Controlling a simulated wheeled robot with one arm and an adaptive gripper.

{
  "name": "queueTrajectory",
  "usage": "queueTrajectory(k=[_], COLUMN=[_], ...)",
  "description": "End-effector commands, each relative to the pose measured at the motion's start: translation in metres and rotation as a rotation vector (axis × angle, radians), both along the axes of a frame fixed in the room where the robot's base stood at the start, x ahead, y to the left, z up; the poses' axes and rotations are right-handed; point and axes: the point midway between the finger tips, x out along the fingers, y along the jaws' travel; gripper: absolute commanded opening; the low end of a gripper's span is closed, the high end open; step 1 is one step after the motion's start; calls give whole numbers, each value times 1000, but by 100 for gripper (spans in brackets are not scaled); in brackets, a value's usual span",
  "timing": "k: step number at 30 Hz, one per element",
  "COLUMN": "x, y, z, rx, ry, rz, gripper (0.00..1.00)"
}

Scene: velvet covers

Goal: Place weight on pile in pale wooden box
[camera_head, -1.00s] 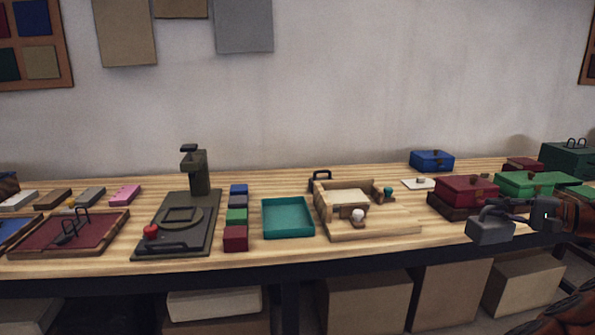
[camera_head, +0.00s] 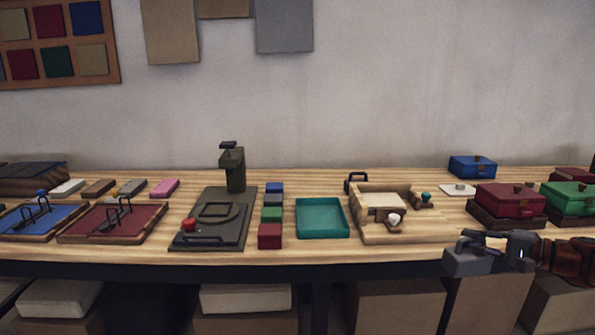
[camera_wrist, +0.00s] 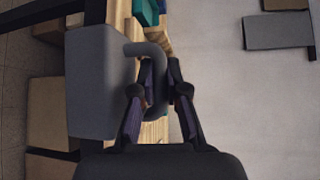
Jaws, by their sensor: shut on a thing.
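My gripper (camera_head: 490,237) is shut on the handle of a grey block-shaped weight (camera_head: 466,262). It holds the weight in the air in front of the table's front edge, right of the middle. In the wrist view the fingers (camera_wrist: 153,92) close around the curved handle, and the weight (camera_wrist: 100,85) hangs to the left. The pale wooden box (camera_head: 405,232) is open and sits on the table, left of and beyond my gripper. A pale flat pile (camera_head: 384,201) lies inside it. Knobs, one white and one teal, stand at the box's front and right sides.
A teal tray (camera_head: 322,218) is left of the box. A dark press (camera_head: 215,215) and several coloured blocks (camera_head: 270,236) stand farther left. A red box (camera_head: 510,200) and a green box (camera_head: 572,198) are at the right. Cartons (camera_head: 397,305) are under the table.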

Motion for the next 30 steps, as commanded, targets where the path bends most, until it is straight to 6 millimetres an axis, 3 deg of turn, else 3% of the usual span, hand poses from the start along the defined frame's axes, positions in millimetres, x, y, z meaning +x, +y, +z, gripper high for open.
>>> queueTrajectory(k=[11,18,24,30], x=[23,42,57,66], y=[88,165,220,251], z=[-32,-66,-90,-105], rx=[4,6,6,2], ry=[-6,-3,0,0], rz=[62,119,156,174], gripper=[0,0,0,0])
